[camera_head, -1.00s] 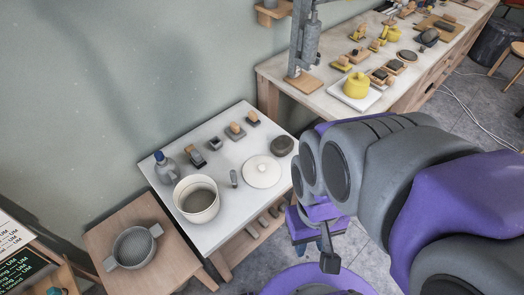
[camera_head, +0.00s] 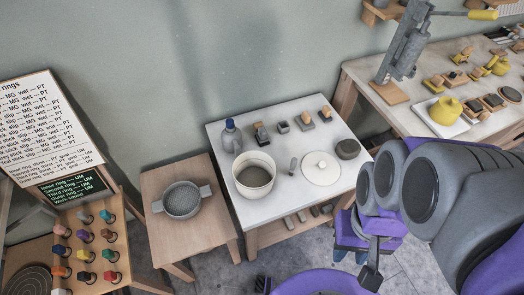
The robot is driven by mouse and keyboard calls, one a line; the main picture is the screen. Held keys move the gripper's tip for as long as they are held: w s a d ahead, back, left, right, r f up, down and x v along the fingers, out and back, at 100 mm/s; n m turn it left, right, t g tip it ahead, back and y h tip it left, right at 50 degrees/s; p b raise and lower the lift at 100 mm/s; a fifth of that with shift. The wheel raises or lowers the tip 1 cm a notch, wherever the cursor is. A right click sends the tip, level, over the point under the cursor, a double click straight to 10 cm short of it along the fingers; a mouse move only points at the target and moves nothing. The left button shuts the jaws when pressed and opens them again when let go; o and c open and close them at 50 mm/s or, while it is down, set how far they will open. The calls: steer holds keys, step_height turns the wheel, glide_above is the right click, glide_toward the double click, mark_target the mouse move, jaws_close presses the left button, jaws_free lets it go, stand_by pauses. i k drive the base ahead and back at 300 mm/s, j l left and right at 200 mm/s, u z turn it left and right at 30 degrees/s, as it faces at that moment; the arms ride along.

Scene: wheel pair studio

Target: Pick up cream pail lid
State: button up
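The cream pail lid (camera_head: 321,168) lies flat on the white-topped table (camera_head: 222,134), toward its right side. It is round with a small knob in the middle. The open cream pail (camera_head: 254,175) stands upright to its left, with grey contents inside. My gripper (camera_head: 371,270) is at the lower right, beyond the table's front edge and apart from the lid. Its dark fingertip part shows, but the arm's angle hides whether the fingers are apart.
A dark round pot (camera_head: 347,149) sits just right of the lid. A blue-capped bottle (camera_head: 231,136) and several small tools stand behind. A wooden stool (camera_head: 157,218) with a grey sieve (camera_head: 183,199) is left.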

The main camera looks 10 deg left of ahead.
mark_target(320, 168)
steer(key=l+u, duration=0.15)
steer(key=u, duration=0.2)
steer(key=i+l+u, duration=0.1)
steer(key=u, duration=0.25)
steer(key=l+u, duration=0.15)
steer(key=u, duration=0.2)
steer(key=l+u, duration=0.2)
steer(key=l, duration=0.45)
steer(key=l+u, duration=0.15)
steer(key=l, duration=0.5)
steer(key=k+l+u, duration=0.2)
steer(key=l, duration=0.45)
steer(key=i, duration=0.1)
